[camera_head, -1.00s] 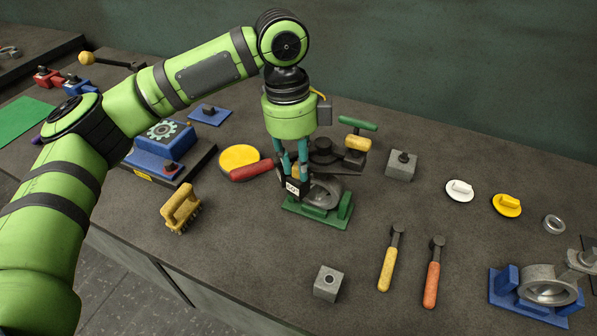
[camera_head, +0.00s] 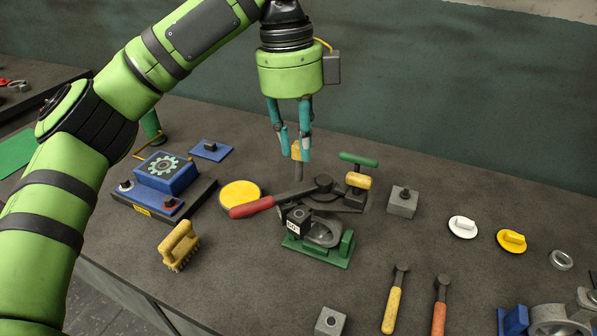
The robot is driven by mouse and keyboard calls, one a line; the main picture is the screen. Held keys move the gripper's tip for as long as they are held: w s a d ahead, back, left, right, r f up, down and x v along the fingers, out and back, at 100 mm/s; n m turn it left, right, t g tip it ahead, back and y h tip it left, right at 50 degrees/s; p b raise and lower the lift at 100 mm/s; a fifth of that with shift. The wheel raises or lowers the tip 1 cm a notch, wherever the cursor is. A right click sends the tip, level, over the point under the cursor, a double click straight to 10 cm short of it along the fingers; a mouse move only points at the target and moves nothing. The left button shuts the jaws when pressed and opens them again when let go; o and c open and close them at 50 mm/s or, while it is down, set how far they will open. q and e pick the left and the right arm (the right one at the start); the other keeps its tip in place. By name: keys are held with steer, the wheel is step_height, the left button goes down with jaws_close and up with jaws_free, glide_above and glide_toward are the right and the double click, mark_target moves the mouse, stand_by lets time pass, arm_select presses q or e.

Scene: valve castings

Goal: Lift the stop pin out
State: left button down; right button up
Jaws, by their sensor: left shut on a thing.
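My left gripper (camera_head: 293,153) points down, shut on the yellow head of the stop pin (camera_head: 297,171). The pin hangs upright with its grey shank below the fingers. In the picture its lower end is above the black stop block (camera_head: 299,221), which has a white label. The block sits by the valve casting (camera_head: 323,233) in the green cradle (camera_head: 328,253). A lever with a red handle (camera_head: 252,207) reaches left across the casting's top. The lever's bar is close to the pin's lower end; I cannot tell whether they touch. My right gripper is not in view.
A green-and-yellow-handled clamp (camera_head: 357,180) stands just right of the pin. A grey block (camera_head: 403,202) is further right. A yellow disc (camera_head: 241,194), a brush (camera_head: 178,246) and a blue gear-marked box (camera_head: 166,173) lie left. Bare bench shows between them.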

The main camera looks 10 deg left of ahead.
mark_target(298, 144)
arm_select(q)
step_height(298, 144, up, 15)
steer(key=p, duration=0.4)
steer(key=shift+r+p, duration=0.15)
steer(key=shift+p, duration=0.15)
